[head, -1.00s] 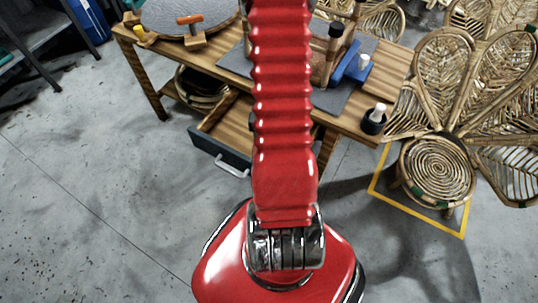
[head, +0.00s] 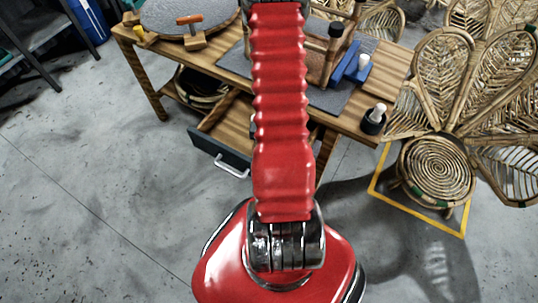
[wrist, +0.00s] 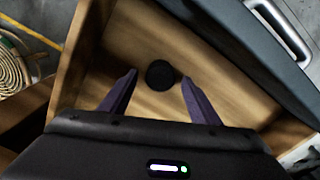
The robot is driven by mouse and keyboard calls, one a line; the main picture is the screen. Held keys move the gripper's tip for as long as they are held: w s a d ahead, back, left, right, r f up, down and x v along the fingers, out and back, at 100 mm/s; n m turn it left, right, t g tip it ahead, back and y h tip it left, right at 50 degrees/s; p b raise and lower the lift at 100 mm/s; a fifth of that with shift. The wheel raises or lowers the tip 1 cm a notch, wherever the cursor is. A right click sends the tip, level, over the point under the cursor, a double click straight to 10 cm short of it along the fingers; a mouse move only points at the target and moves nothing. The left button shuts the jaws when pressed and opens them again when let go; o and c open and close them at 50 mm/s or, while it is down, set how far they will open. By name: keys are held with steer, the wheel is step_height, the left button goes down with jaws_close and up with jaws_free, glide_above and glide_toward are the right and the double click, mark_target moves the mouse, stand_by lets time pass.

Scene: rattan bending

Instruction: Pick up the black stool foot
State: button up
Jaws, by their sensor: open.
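The black stool foot (wrist: 162,75) is a small dark round piece lying on the wooden floor of an open drawer (wrist: 225,75) in the wrist view. My gripper (wrist: 159,77) is open, with its two purple fingers apart. In that view the foot shows between the fingertips, with nothing held. I cannot tell the height of the fingertips above it. In the head view the open drawer (head: 222,146) shows under the workbench, but my red arm hides part of it. The foot and my gripper do not show there.
The wooden workbench (head: 225,63) stands above the drawer, with a blue clamp (head: 349,64) and a black cup (head: 373,120) on it. Drawer walls surround the fingers' area. A rattan chair (head: 437,170) stands at right.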

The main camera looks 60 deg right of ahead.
stand_by(0.5)
steer(key=c, duration=1.1)
steer(key=shift+r, duration=5.05)
